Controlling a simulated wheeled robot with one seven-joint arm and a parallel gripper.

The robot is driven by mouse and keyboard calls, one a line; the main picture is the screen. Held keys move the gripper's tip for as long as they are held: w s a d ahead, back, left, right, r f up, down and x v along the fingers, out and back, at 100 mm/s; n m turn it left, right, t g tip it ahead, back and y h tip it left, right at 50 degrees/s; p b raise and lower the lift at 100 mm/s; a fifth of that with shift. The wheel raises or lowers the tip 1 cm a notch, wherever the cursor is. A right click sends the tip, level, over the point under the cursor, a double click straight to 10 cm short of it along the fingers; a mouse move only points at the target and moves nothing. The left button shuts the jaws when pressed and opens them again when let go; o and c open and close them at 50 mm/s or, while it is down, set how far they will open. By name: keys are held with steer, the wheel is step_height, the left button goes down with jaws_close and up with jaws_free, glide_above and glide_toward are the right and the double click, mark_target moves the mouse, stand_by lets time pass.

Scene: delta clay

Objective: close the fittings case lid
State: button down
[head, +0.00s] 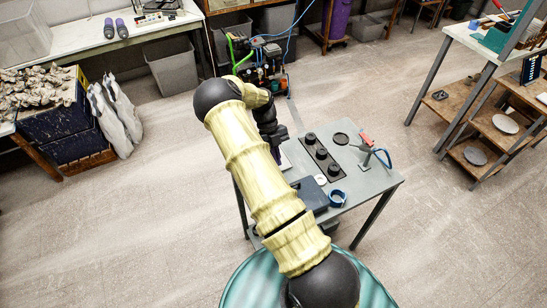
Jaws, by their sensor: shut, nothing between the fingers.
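A dark blue-grey case (314,196), which looks like the fittings case, sits on the grey table (372,183) near its front edge. My arm crosses in front of its left part, and I cannot tell how its lid stands. My gripper (278,135) points down over the table's far left part, behind the case. It is shut with nothing held; its fingertips are mostly hidden by my arm.
Open floor lies right of the table. Shelves (505,130) stand farther right.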

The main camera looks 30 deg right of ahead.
steer(key=shift+w+f, duration=0.15)
steer(key=shift+w, duration=0.95)
steer(key=s+a+r+m+t, duration=0.4)
steer(key=s+a+r+m, duration=0.3)
steer(key=m, duration=1.1)
steer(key=s+a+r+m+t, duration=0.4)
steer(key=s+a+r+m, duration=0.3)
steer(key=m, duration=1.1)
steer(key=s+r, duration=0.4)
steer(key=r, duration=0.2)
steer(key=shift+s+a+r+t, duration=0.15)
steer(key=shift+a+t, duration=0.1)
steer(key=shift+t, duration=0.15)
